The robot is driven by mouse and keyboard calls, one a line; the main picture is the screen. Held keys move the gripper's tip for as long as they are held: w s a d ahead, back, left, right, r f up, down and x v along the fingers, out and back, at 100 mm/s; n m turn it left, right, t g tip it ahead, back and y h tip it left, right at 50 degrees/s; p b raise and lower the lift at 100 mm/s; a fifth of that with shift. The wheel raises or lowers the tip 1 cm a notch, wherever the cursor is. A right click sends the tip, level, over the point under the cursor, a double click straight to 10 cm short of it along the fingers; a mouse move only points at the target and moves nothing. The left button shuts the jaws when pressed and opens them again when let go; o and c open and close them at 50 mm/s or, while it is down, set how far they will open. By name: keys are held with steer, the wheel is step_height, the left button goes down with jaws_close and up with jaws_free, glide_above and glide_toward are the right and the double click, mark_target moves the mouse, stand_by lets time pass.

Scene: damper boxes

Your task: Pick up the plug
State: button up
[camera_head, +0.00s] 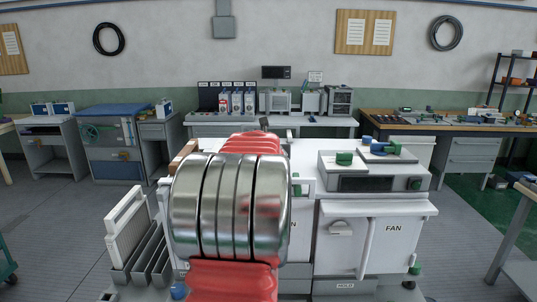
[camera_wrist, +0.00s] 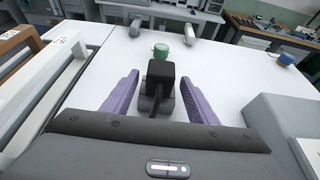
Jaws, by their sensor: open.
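In the wrist view, a black block-shaped plug (camera_wrist: 160,74) with a grey lower part stands on the white top (camera_wrist: 105,72). A dark cord runs from it toward the wrist. My gripper (camera_wrist: 160,84) is open, with one purple finger on each side of the plug. Gaps show between the plug and both fingers, so it is not clamped. In the head view, my red and silver arm hides the gripper and most of the area around the plug.
A green knob (camera_wrist: 161,50) stands just behind the plug. White rails (camera_wrist: 50,85) flank the left side, and a grey box (camera_wrist: 285,125) is at right. A blue knob (camera_wrist: 286,59) is farther right. A white FAN unit (camera_head: 392,240) stands right of my arm.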

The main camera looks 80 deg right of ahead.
steer(key=shift+c, duration=0.4)
jaws_close()
stand_by(0.4)
